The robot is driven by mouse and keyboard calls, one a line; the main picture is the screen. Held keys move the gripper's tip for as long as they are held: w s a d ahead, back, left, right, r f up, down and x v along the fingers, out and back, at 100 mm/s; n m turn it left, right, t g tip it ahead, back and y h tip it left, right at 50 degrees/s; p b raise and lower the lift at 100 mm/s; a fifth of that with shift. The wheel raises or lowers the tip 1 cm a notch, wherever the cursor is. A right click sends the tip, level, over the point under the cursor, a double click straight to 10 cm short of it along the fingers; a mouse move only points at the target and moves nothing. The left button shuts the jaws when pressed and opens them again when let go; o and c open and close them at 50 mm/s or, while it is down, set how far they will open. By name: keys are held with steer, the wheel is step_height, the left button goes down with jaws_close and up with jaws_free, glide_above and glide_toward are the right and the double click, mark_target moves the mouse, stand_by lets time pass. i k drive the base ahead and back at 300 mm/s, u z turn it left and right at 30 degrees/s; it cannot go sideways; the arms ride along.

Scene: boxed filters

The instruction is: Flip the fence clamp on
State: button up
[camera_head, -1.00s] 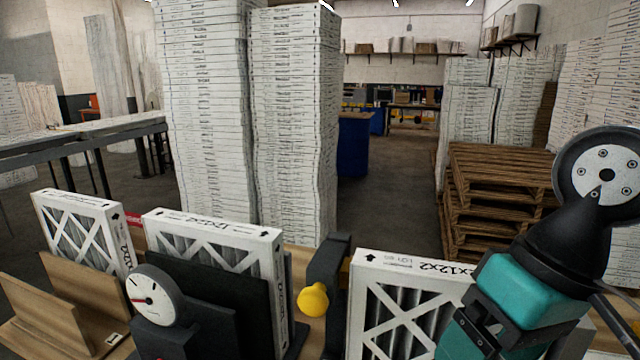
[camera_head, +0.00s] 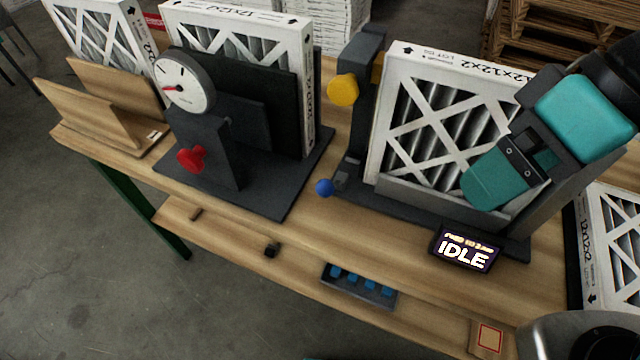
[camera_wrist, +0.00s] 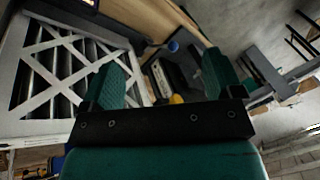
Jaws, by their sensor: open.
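A dark fixture (camera_head: 430,215) on the bench holds an upright white-framed filter (camera_head: 440,110). A small lever with a blue ball (camera_head: 325,187) stands at its left front corner, and a yellow knob (camera_head: 343,89) sits on its dark post. I cannot tell for sure which of these is the fence clamp. My gripper (camera_head: 498,175), with teal fingers, is in front of the filter's right part and hides some of it. In the wrist view my gripper (camera_wrist: 163,72) is open, with the blue ball (camera_wrist: 172,46) and yellow knob (camera_wrist: 177,98) showing beyond, between its fingers. It holds nothing.
A gauge stand (camera_head: 205,120) with a red knob (camera_head: 192,159) and another filter stands to the left. A wooden rack (camera_head: 95,110) is farther left. A display (camera_head: 467,250) reads IDLE. A tray with blue pieces (camera_head: 360,286) lies on the lower front shelf.

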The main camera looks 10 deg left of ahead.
mark_target(325, 188)
steer(key=u, duration=0.05)
steer(key=k, duration=0.9)
